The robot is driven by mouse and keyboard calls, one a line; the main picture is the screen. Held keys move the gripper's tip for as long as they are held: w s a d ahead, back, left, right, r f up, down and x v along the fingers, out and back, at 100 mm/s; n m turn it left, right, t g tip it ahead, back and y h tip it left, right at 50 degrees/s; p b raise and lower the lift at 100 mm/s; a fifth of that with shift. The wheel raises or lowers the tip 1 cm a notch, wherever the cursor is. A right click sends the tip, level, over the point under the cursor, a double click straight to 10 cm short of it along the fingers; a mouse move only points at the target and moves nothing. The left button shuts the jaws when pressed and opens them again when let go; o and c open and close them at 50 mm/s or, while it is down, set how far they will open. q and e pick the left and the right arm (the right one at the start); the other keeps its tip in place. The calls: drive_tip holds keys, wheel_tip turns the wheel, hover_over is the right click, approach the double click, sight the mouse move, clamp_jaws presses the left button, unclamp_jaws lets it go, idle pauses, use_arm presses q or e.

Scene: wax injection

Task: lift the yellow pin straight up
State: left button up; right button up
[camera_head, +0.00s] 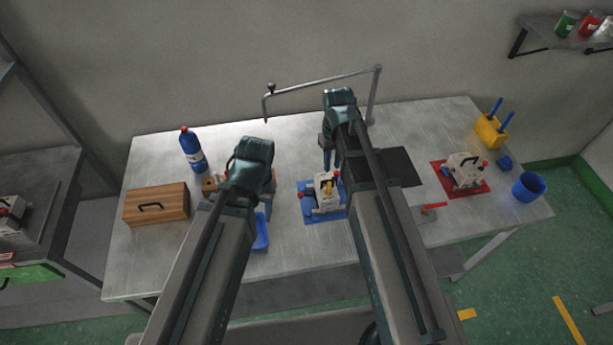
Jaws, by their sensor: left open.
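The yellow pin (328,187) stands in the light-grey mold block (323,202) on the blue mat (311,214) near the middle of the table. My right gripper (328,164) points down just behind the mold, with its fingers close together in the picture and partly hidden by its own arm. I cannot tell whether they are apart. My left gripper (240,190) is open to the left of the mold, above the table. Its own wrist hides most of its fingers. It appears apart from the pin.
A blue bottle (192,152) and wooden box (157,204) stand at left. A blue tray (261,232) lies below my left gripper. A bent metal pipe (325,80) rises behind. A second mold (463,171) on a red mat and a blue cup (528,187) are at right.

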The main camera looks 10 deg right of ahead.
sight(329, 183)
drive_tip(key=f+b, duration=0.5)
drive_tip(key=w+f+b, duration=0.1)
drive_tip(key=f+b, duration=0.2)
idle(0.4)
drive_tip(key=shift+b, duration=0.3)
wheel_tip(329, 183, down, 6)
drive_tip(key=b, duration=0.5)
drive_tip(key=shift+r, duration=0.35)
clamp_jaws()
